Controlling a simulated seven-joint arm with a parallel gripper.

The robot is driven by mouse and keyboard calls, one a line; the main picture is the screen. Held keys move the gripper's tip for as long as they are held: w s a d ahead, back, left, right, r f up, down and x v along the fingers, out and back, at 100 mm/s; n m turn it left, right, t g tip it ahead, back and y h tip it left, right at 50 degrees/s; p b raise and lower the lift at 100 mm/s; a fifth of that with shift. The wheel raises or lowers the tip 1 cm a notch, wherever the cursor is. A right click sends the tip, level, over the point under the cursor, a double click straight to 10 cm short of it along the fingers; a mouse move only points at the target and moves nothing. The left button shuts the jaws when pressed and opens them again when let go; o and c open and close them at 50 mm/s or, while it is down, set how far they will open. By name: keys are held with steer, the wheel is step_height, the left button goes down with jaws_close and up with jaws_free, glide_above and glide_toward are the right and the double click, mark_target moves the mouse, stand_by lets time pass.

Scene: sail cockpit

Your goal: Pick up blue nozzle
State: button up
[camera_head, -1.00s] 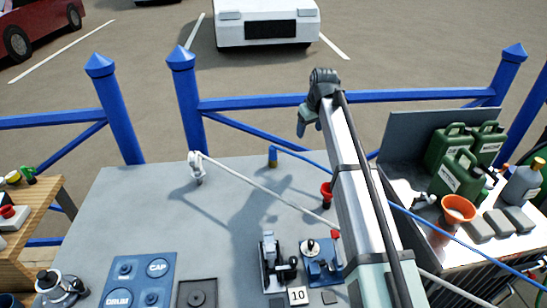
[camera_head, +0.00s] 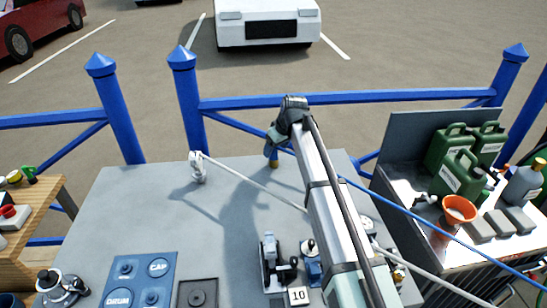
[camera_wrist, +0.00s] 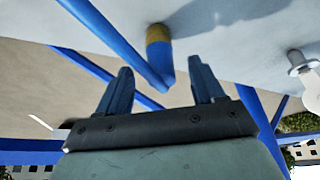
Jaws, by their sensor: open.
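The blue nozzle is an elbow-shaped piece with a brass-coloured base (camera_head: 273,164), upright at the far edge of the grey table (camera_head: 225,180). A blue hose (camera_head: 400,210) runs to it from the right. My gripper (camera_head: 273,139) is at the nozzle's top and hides most of its blue part in the head view.
A white fitting (camera_head: 197,168) with a white hose stands left of the nozzle. A blue railing (camera_head: 350,97) runs close behind the table. A dark panel and green cans (camera_head: 455,160) stand at the right.

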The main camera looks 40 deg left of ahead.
mark_target(273, 156)
steer(key=shift+d+x, duration=0.15)
steer(key=shift+x, duration=1.2)
steer(key=shift+d+x, duration=0.15)
steer(key=shift+x, duration=1.15)
steer(key=shift+s+f, duration=0.15)
steer(key=shift+c, duration=0.2)
steer(key=c, duration=1.1)
